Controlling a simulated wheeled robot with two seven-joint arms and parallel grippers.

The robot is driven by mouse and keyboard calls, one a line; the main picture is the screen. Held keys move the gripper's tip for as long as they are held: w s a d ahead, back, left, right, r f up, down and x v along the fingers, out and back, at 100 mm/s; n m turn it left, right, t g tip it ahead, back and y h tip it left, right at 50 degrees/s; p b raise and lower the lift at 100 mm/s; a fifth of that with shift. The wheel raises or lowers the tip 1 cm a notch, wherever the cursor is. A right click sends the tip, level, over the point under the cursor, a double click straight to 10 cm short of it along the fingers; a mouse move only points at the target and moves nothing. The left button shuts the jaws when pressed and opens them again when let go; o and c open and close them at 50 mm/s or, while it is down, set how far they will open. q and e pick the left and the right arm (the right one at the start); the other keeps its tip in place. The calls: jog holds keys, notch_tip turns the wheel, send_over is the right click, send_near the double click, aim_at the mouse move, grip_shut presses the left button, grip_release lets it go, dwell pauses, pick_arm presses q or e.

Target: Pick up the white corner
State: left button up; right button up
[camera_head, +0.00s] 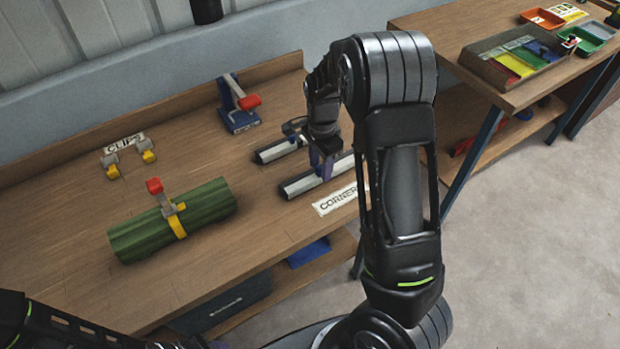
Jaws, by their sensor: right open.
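Two long white corner pieces with dark edges lie on the wooden workbench behind the "CORNERS" label (338,199). The nearer white corner (300,186) runs partly behind my right gripper and arm. The farther white corner (274,151) lies parallel behind it, its right part hidden. My right gripper (322,168) is open and points down over the nearer corner. I cannot tell whether its fingers touch the piece. Of my left arm only a dark part shows at the bottom left; its gripper is out of view.
A green cylinder (150,236) with a yellow-strapped, red-tipped clamp lies front left. Clips (146,150) sit by the "CLIPS" label (124,143). A blue stand with a red handle (240,108) is behind. A side table (450,28) at right holds coloured trays.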

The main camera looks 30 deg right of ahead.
dwell(0.5)
grip_shut()
dwell(0.4)
